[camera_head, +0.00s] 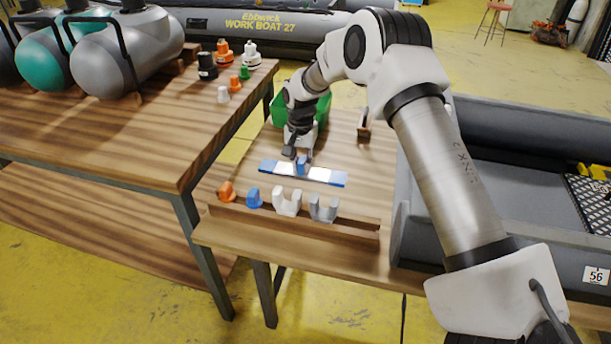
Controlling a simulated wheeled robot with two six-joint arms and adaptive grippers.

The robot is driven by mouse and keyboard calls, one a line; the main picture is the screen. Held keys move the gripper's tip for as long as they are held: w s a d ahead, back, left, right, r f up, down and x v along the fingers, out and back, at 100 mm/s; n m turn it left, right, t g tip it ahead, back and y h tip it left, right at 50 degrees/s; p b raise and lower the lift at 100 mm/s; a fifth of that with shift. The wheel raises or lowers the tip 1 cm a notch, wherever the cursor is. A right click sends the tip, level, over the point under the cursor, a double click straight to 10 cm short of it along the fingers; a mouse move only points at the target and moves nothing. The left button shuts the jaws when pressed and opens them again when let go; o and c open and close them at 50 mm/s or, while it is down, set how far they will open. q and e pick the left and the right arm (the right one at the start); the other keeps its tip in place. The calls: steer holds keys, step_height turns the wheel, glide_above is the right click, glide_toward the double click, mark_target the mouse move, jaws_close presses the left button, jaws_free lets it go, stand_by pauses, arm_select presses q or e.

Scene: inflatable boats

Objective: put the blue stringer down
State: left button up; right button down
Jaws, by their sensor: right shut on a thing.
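The blue stringer (333,177) is a long flat bar with blue ends and white stretches. It lies level, left to right, over the lower wooden table (364,197). My right gripper (302,160) reaches down from above and is shut on the stringer's middle, around a small blue part there. I cannot tell whether the stringer touches the tabletop. My left gripper is not in view.
A green bin (316,116) stands behind my gripper. A grey boat (408,222) borders the right. The higher table (150,135) at left carries valves and tubes.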

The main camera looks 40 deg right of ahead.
mark_target(302, 160)
step_height(302, 160, down, 7)
steer(key=shift+r+b, duration=0.2)
steer(key=shift+b, duration=0.1)
steer(key=c, duration=1.1)
jaws_free()
steer(key=shift+f, duration=0.1)
step_height(302, 160, up, 12)
steer(key=shift+r+p, duration=0.15)
steer(key=shift+p, duration=0.65)
